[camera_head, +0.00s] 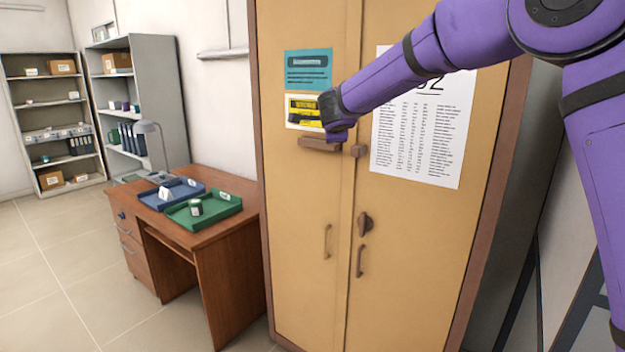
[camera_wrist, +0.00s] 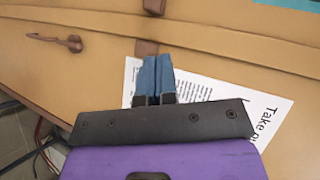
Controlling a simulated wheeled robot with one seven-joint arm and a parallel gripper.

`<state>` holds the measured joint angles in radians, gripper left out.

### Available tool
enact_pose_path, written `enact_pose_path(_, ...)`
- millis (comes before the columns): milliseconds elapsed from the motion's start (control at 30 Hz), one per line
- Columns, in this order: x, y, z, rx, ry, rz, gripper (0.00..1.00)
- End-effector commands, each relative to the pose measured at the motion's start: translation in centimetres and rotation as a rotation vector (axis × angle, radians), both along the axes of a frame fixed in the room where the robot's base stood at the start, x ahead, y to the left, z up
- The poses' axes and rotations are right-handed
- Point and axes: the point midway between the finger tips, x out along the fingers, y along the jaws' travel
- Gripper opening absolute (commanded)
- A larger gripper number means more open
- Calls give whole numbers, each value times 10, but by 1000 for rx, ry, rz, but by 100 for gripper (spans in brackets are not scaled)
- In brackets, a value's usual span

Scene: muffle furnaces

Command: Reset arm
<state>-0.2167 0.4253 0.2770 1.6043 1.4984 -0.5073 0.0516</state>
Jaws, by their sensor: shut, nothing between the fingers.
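A tall tan two-door cabinet (camera_head: 310,190) with brown edging stands in front of me, its doors shut. My gripper (camera_wrist: 155,62) shows in the wrist view as two blue fingers pressed together, with nothing between them. Their tips point at a brown block (camera_wrist: 146,47) on the cabinet front; I cannot tell whether they touch it. In the head view my purple arm reaches across the upper cabinet from the right, its end just above the brown latch pieces (camera_head: 320,144). The fingers are not clear there.
A printed sheet (camera_head: 425,130) hangs on the right door and lies behind my gripper in the wrist view. Handles (camera_head: 327,241) and a knob (camera_head: 365,223) stick out lower down. A wooden desk (camera_head: 215,262) with green (camera_head: 225,210) and blue trays (camera_head: 160,200) stands left; open floor lies beyond.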

Motion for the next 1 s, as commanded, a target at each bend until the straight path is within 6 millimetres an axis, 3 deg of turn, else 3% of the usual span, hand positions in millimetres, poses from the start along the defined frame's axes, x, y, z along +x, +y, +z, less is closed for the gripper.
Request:
enact_pose_path(33,-12,-7,19,-32,-29,49,0)
enact_pose_path(200,-55,-24,64,-159,-94,231,0)
enact_pose_path(433,-130,-51,95,-354,-112,457,0)
enact_pose_path(667,-217,-85,96,-556,-51,652,0)
enact_pose_path(1000,-358,-154,53,-831,171,877,0)
